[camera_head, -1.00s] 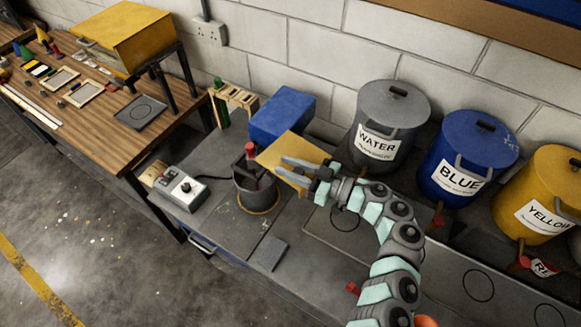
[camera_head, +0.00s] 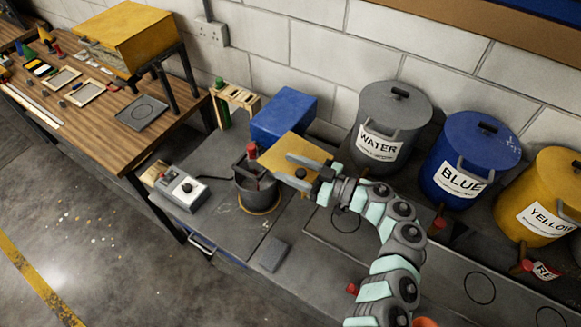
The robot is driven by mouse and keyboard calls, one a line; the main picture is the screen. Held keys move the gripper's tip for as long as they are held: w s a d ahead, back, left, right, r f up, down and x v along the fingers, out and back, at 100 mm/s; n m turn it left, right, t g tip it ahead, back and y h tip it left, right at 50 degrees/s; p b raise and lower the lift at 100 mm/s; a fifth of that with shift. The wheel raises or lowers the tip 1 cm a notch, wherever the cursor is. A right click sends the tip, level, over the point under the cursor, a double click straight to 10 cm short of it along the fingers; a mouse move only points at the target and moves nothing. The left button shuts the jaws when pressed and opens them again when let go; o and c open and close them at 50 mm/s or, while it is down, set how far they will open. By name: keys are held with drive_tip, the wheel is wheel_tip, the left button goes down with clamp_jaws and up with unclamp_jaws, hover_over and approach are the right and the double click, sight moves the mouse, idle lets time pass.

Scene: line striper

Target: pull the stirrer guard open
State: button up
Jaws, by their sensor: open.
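The stirrer guard, a yellow panel (camera_head: 291,147), stands beside the grey mixing pot (camera_head: 246,193) and in front of the blue stirrer housing (camera_head: 284,112). A small dark round knob (camera_head: 300,173) shows in front of the panel. My gripper (camera_head: 281,167) is open, its two pale fingers spread on either side of the knob and pointing left toward the pot. Whether a finger touches the knob or panel I cannot tell. The fingers and wrist cover the panel's lower right part. A dark stirrer frame with a red knob (camera_head: 251,150) rises from the pot.
A grey control box (camera_head: 184,191) with a dial stands left of the pot. Water (camera_head: 393,120), blue (camera_head: 468,155) and yellow (camera_head: 549,190) drums stand at the right, close to my arm. A grey block (camera_head: 275,254) lies on the bench front. Bare bench top lies around it.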

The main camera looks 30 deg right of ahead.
drive_tip(key=b+v, duration=0.1)
drive_tip(key=v, duration=0.9)
drive_tip(key=shift+s+d+b, duration=0.25)
drive_tip(key=shift+s+b, duration=0.05)
drive_tip(key=shift+b, duration=0.05)
